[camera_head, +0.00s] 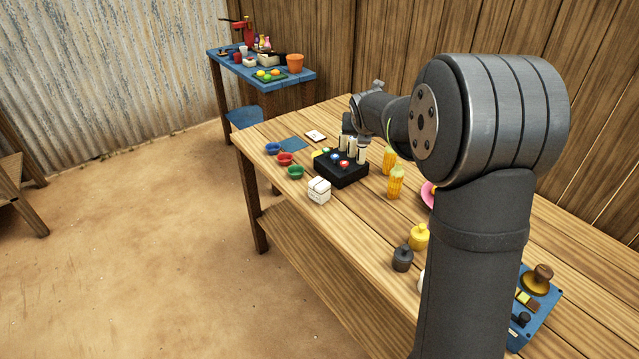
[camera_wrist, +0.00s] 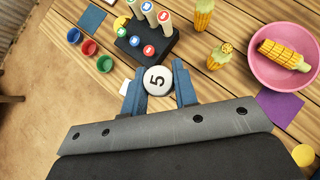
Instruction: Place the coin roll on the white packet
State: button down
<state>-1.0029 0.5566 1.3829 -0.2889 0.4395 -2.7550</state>
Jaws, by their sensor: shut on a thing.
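My gripper (camera_wrist: 158,76) is shut on the coin roll (camera_wrist: 158,80), whose round white end with a black "5" faces the wrist camera. The fingers press it from left and right. In the head view I cannot make out the coin roll.
A black stand (camera_head: 342,172) with upright pale cylinders and coloured knobs stands behind the packet. Blue (camera_head: 273,148), red (camera_head: 284,159) and green (camera_head: 295,172) bowls line the left edge. Corn cobs (camera_head: 396,183) stand right of the stand. A pink bowl (camera_wrist: 262,70) holds another cob.

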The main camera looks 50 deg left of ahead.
aim_at(358, 147)
jog(key=f, duration=0.4)
jog(key=shift+s+a+f, duration=0.2)
jog(key=shift+s, duration=0.15)
jog(key=shift+s+a+f, duration=0.1)
jog(key=shift+a+f, duration=0.05)
jog(key=shift+f, duration=0.2)
jog(key=s+a+f, duration=0.2)
jog(key=a, duration=0.1)
jog(key=s+a+f, duration=0.2)
jog(key=a, duration=0.1)
jog(key=s+a+f, duration=0.2)
jog(key=a+f, duration=0.1)
jog(key=shift+a, duration=0.25)
jog(key=shift+f, duration=1.9)
jog(key=shift+f, duration=0.1)
jog(key=c, duration=1.1)
grip_release()
jog(key=shift+f, duration=0.1)
jog(key=shift+c, duration=0.2)
